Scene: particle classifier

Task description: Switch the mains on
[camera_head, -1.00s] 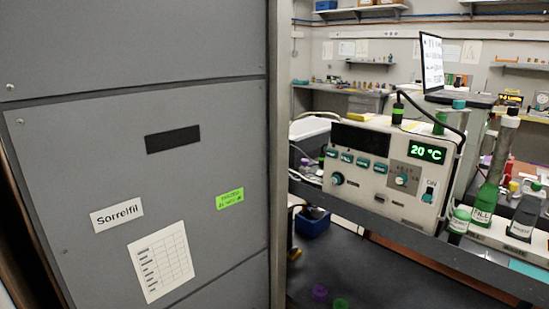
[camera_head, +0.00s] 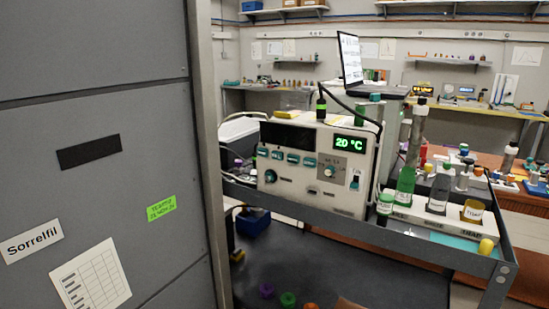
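A beige instrument box (camera_head: 305,195) stands on the cart, with its front panel facing me and slightly angled. Its green display (camera_head: 351,144) is lit and reads 20 °C. A dark window (camera_head: 287,136) sits at its upper left and shows no reading. A small switch (camera_head: 355,184) is at the lower right of the panel; its position and label are too small to tell. A round knob (camera_head: 270,176) is at the lower left, with several teal buttons (camera_head: 292,158) above. Neither of my grippers is in view.
A tall grey cabinet (camera_head: 100,200) labelled Sorrelfil fills the left side, close to me. The dark cart rim (camera_head: 440,256) runs below the box. A green bottle (camera_head: 405,187) and other bottles stand to its right. A laptop (camera_head: 352,65) stands behind.

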